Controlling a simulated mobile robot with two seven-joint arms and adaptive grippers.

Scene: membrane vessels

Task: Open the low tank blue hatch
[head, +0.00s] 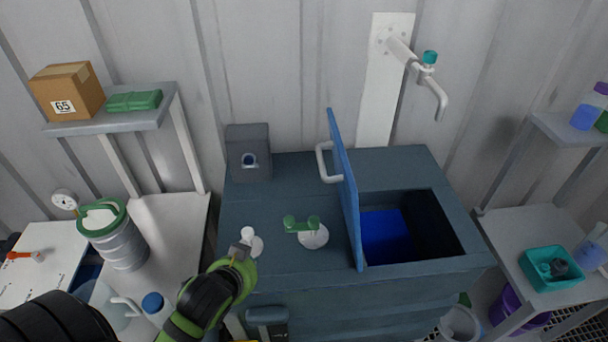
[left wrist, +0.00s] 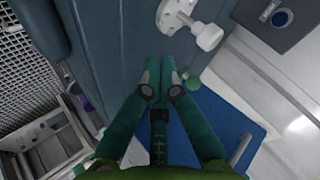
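The low tank (head: 290,270) is a dark blue-grey box with a bright blue hatch (head: 345,190) on its top. The hatch stands upright, swung open to the left, with a white handle (head: 324,162) on its left face. The opening right of it shows a blue interior (head: 385,235). My left gripper (head: 243,250) is over the tank's front left, beside a white knob (head: 255,245) and apart from the hatch. In the left wrist view its fingertips (left wrist: 162,66) are together with nothing visible between them; the blue hatch (left wrist: 225,115) lies beyond. My right gripper is not in view.
A grey box (head: 248,152) sits at the tank's back left. A wall tap (head: 420,70) hangs behind. Shelves with containers flank both sides.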

